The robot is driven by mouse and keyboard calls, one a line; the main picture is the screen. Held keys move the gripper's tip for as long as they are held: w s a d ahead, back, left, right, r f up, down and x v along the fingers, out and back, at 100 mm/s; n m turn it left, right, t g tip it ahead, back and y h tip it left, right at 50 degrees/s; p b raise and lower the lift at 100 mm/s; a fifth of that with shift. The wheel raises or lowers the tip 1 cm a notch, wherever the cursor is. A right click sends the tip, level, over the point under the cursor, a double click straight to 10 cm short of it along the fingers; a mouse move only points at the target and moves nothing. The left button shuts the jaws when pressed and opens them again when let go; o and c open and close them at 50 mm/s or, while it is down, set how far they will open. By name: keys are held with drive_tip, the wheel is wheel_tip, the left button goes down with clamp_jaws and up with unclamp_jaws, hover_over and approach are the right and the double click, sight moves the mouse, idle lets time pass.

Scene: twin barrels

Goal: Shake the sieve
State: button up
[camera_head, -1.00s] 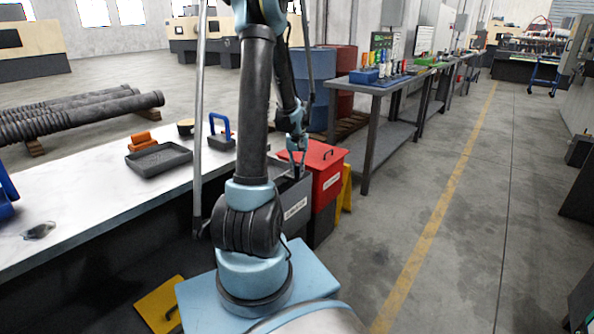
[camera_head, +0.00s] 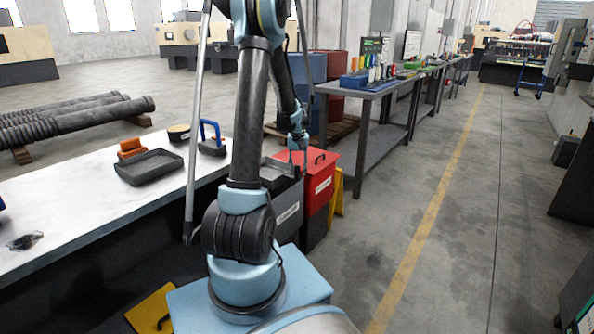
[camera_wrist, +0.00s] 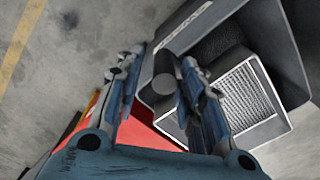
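The sieve (camera_wrist: 246,95) has a pale square frame, a fine mesh and a dark round handle (camera_wrist: 163,72). In the wrist view it sits inside the outline of a grey labelled bin (camera_wrist: 289,50); I cannot tell its exact height against the rim. My gripper (camera_wrist: 163,62) has its fingers on both sides of the handle and appears shut on it. In the head view my gripper (camera_head: 298,140) points down above the grey bin (camera_head: 288,208), and the sieve is a small grey shape (camera_head: 277,171) partly behind my arm.
A red lidded bin (camera_head: 320,183) stands just right of the grey one. A white-topped table (camera_head: 85,210) at left carries a dark tray (camera_head: 148,168), a blue-handled tool (camera_head: 211,140) and an orange block (camera_head: 130,148). A workbench (camera_head: 370,90) stands behind; the aisle at right is clear.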

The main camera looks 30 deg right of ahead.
drive_tip(key=shift+s+a, duration=0.1)
drive_tip(key=shift+r, duration=0.1)
drive_tip(key=shift+r, duration=0.25)
wheel_tip(320, 180, up, 11)
drive_tip(key=shift+r, duration=0.1)
idle(0.4)
wheel_tip(320, 180, up, 5)
drive_tip(key=f, duration=1.7)
drive_tip(key=shift+s+a, duration=0.15)
drive_tip(key=shift+a, duration=0.05)
clamp_jaws()
